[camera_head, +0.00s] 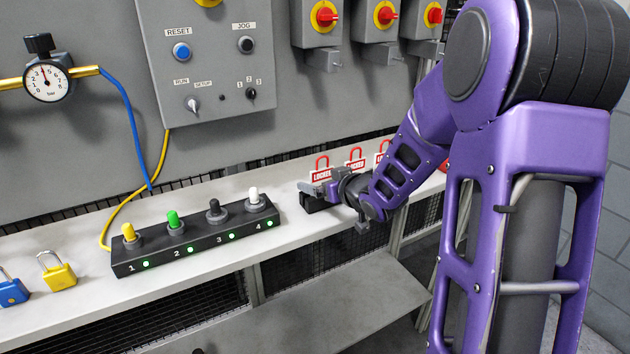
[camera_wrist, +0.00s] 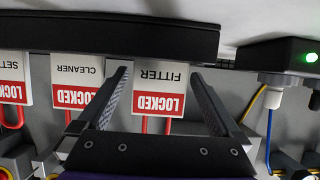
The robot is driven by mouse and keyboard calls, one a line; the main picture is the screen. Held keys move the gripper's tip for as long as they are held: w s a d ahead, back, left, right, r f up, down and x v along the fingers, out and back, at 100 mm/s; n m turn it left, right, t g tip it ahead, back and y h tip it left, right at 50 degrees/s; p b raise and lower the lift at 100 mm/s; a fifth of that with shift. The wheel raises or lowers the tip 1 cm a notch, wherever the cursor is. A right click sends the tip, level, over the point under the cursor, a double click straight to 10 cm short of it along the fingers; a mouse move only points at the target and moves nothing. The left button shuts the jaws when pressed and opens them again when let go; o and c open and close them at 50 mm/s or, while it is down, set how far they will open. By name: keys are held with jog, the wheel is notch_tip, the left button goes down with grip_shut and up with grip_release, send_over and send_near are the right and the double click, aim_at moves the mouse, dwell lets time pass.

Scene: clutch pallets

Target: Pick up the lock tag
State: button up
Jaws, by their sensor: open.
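Red-and-white lock tags with red shackles stand in a row at the back of the bench. In the wrist view, which is upside down, one reads FITTER (camera_wrist: 160,88), one CLEANER (camera_wrist: 78,82), and a third, partly cut off, starts with SET (camera_wrist: 12,80). In the head view they are the left tag (camera_head: 322,174), the middle tag (camera_head: 354,165) and the right tag (camera_head: 383,160), partly hidden by my arm. My gripper (camera_wrist: 160,75) is open, its fingers on either side of the FITTER tag, with nothing held. It also shows at the left tag in the head view (camera_head: 318,192).
A black button box (camera_head: 195,238) with several lit green lamps lies left of my gripper on the bench (camera_head: 75,240). Yellow (camera_head: 58,274) and blue (camera_head: 12,291) padlocks are at far left. A grey control panel (camera_head: 205,60) and red-yellow rotary switches (camera_head: 325,16) hang behind.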

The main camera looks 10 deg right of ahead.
jog(key=shift+c, duration=0.2)
jog(key=c, duration=1.2)
jog(key=shift+r, duration=0.1)
notch_tip(320, 180, up, 10)
jog(key=p, duration=0.4)
